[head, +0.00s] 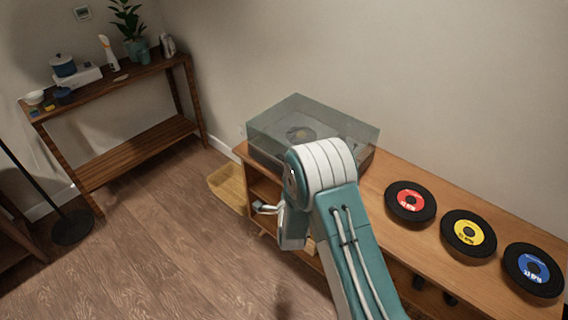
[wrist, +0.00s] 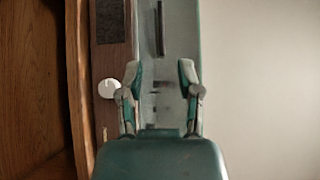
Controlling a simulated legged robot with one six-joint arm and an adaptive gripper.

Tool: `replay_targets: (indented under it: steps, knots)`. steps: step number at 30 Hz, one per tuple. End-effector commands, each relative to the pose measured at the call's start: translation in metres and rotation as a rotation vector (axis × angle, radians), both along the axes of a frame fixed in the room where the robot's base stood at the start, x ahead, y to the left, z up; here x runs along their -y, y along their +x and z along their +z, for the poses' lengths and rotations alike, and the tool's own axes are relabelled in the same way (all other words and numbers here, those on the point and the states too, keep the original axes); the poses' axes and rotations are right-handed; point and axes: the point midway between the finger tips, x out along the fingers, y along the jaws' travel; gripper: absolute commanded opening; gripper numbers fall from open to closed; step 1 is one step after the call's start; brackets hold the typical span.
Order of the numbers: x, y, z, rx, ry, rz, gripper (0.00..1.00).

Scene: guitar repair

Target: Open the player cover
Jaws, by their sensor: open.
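The record player (head: 262,160) stands at the far left end of the wooden sideboard, partly hidden by my arm. Its clear, grey-tinted cover (head: 335,112) is down over the turntable, and a dark disc shows through it. My gripper (head: 266,208) is at the front left of the player, mostly hidden behind my arm in the head view. In the wrist view my gripper (wrist: 161,72) is open, with nothing seen held between its fingers. The greyish cover (wrist: 180,25) lies beyond and between the fingertips; I cannot tell whether they touch it. A white knob (wrist: 108,88) is left of the fingers.
Red (head: 410,202), yellow (head: 468,233) and blue-labelled records (head: 533,270) lie on the sideboard (head: 376,180) right of the player. A wooden shelf (head: 130,85) with a plant and pots stands at the back left. A lamp base (head: 72,228) stands on the floor. The middle floor is clear.

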Motion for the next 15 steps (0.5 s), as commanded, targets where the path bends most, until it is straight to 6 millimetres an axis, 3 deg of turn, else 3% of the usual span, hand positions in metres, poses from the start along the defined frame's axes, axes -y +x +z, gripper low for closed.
replay_targets:
  steps: [9, 15]
  knots:
    - [-0.008, 0.058, -0.001, 0.0, -0.003, -0.001, 0.46]
    - [-0.01, 0.08, 0.0, -0.001, -0.002, -0.001, 0.46]
